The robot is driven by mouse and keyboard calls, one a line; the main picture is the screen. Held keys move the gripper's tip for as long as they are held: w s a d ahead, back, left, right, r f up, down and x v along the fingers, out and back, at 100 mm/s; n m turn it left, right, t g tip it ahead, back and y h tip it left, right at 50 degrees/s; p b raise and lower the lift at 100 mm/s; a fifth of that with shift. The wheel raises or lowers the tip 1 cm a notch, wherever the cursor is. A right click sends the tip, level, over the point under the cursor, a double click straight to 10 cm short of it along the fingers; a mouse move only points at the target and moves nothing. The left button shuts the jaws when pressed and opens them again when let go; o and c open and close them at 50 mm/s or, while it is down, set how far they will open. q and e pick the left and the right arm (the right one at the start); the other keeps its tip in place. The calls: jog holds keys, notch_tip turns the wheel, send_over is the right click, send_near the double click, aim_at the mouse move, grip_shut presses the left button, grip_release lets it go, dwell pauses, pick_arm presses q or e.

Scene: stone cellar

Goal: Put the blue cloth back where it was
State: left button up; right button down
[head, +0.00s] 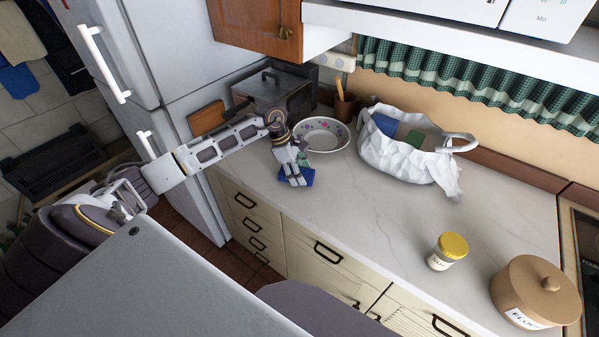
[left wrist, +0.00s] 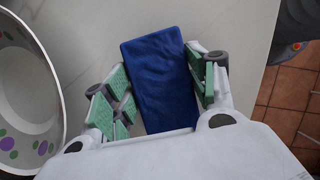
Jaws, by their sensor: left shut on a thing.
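The blue cloth (head: 309,178) is a folded dark blue piece at the counter's front edge, left of the middle in the head view. My left gripper (head: 293,180) reaches down over it and hides part of it. In the left wrist view the cloth (left wrist: 160,82) is between the green-padded fingers of the left gripper (left wrist: 158,92), which is shut on it. I cannot tell whether the cloth touches the counter. My right gripper is not in view.
A patterned white bowl (head: 322,136) stands close behind the left gripper. A yellow-lidded jar (head: 448,252) and a flour pot (head: 535,292) stand right. The middle is clear.

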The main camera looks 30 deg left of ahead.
pick_arm(q)
jog(key=shift+f, duration=0.25)
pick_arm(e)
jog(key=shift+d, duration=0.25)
pick_arm(q)
jog(key=shift+f, duration=0.15)
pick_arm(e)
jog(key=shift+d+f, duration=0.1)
pick_arm(q)
jog(key=o, duration=1)
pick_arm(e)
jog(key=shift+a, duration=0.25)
pick_arm(q)
jog(key=shift+r, duration=0.35)
jog(key=b+v, duration=0.1)
jog(key=v, duration=1)
jog(key=shift+a+r+b, duration=0.2)
jog(key=shift+r+b, duration=0.1)
jog(key=shift+b, duration=0.05)
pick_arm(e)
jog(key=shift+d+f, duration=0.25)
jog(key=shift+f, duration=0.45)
